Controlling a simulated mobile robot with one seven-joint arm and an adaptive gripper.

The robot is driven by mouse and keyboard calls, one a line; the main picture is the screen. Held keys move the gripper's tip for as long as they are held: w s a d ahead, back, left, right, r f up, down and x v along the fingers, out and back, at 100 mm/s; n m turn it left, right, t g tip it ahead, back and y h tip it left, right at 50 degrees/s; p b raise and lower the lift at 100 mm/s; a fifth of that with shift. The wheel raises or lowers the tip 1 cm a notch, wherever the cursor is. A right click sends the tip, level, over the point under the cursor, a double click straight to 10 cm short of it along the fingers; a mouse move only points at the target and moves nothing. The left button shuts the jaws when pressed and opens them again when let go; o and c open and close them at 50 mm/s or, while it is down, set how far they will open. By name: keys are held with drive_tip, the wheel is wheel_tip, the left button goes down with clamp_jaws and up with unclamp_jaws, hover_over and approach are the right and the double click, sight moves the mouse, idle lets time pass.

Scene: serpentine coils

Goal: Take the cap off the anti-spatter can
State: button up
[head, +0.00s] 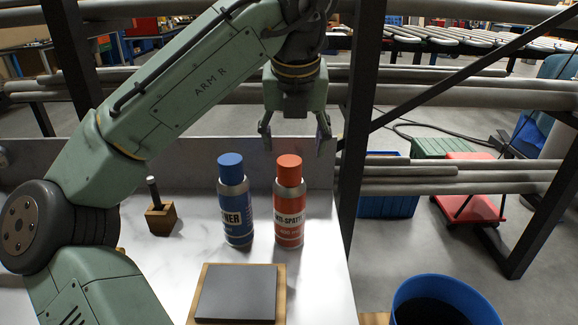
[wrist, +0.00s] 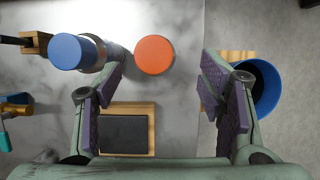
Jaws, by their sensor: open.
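The anti-spatter can (head: 289,212) stands upright on the white table, an orange can with a white label. Its orange cap (head: 289,169) is on top. In the wrist view the orange cap (wrist: 155,55) shows from above as a round disc, ahead of the fingers and between their lines, closer to the left finger. My gripper (head: 294,142) is open and empty, with its fingers pointing down. It shows above and apparently behind the cap in the head view. Its two fingers also show in the wrist view (wrist: 160,88), apart from the cap.
A blue can (head: 235,210) with a blue cap stands close on the left of the orange can. A dark pad on a wooden board (head: 281,300) lies in front. A wooden block with a post (head: 161,217) stands left. A blue bin (head: 443,282) is off the table's right edge.

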sight(289, 161)
drive_tip(key=x, duration=0.2)
drive_tip(key=p+x, duration=0.1)
drive_tip(key=a+x, duration=0.1)
drive_tip(key=x, duration=0.1)
drive_tip(key=shift+w+f+p, duration=0.1)
drive_tip(key=shift+f+p, duration=0.25)
drive_tip(key=shift+p, duration=0.05)
drive_tip(key=shift+w+d+f, duration=0.1)
drive_tip(key=shift+w+f, duration=0.1)
drive_tip(key=shift+f, duration=0.35)
drive_tip(key=shift+c, duration=0.5)
drive_tip(key=c, duration=0.8)
drive_tip(key=shift+r, duration=0.1)
